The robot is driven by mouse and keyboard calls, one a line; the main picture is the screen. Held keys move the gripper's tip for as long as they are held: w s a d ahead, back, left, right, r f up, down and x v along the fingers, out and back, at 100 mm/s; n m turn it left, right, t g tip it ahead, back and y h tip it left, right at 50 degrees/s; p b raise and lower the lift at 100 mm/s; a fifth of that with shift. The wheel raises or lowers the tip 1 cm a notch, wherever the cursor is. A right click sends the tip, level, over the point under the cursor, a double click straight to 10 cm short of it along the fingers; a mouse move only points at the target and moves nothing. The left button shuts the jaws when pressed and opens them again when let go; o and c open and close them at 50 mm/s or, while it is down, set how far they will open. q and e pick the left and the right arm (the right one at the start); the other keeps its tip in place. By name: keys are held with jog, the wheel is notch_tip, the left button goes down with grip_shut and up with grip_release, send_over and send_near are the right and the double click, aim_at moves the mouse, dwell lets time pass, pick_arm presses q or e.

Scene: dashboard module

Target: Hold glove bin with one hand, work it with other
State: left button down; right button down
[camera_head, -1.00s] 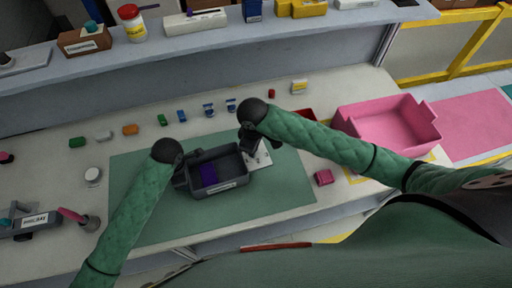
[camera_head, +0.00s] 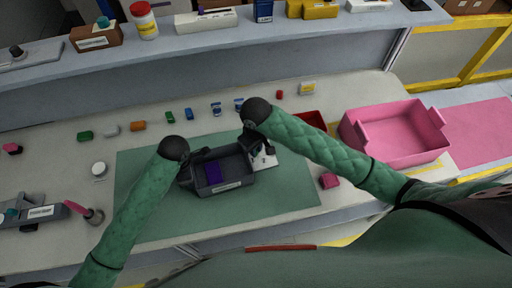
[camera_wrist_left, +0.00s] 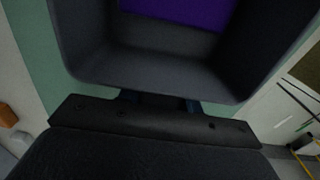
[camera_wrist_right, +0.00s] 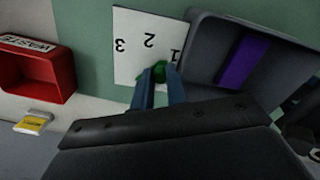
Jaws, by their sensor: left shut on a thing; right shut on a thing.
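The dark grey glove bin (camera_head: 238,183) sits on the green mat, open side up, with a purple block (camera_head: 213,173) inside. My left gripper (camera_head: 186,178) is shut on the bin's left side; in the left wrist view the bin (camera_wrist_left: 150,62) hides most of its fingers. My right gripper (camera_wrist_right: 157,82) is beside the bin's other side, over a white card (camera_wrist_right: 138,45) numbered 1, 2, 3. Its blue fingers are shut on a small green piece (camera_wrist_right: 158,71) near number 1. I cannot tell whether the piece touches the card.
A red waste tray (camera_wrist_right: 40,70) and a pink bin (camera_head: 400,135) stand to the right in the head view. Several small coloured parts line the table behind the mat (camera_head: 140,225). A pink block (camera_head: 329,181) lies right of the mat. The mat's front is clear.

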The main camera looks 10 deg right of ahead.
jog(key=shift+d, duration=0.1)
jog(key=c, duration=1.4)
grip_release()
notch_tip(320, 180, up, 12)
pick_arm(q)
jog(key=c, duration=0.9)
grip_release()
